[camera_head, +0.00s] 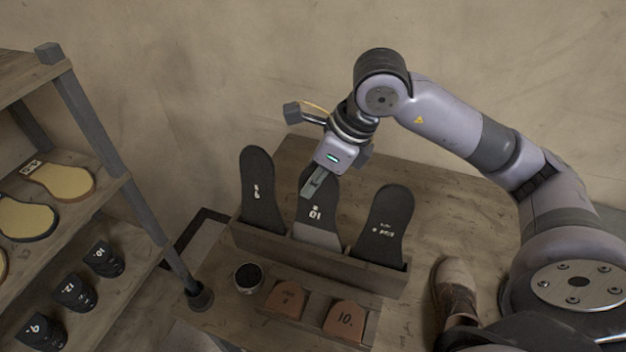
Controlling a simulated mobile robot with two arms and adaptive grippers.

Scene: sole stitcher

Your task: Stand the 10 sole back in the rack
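The 10 sole (317,222) is dark with a paler heel end and a white 10. It is upright in the middle of the wooden rack (300,258), its lower end behind the front board; whether it is fully seated is hidden. My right gripper (315,184) reaches down to its upper part. One grey finger lies across the sole's front face and the other is hidden behind; it looks shut on the sole. My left gripper is not in view.
Dark soles stand on the left (262,190) and right (384,225) in the rack. In front are a round dark tin (248,278) and brown heel pieces (286,299). A shoe (454,290) stands at right. A shelf (110,205) with soles is at left.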

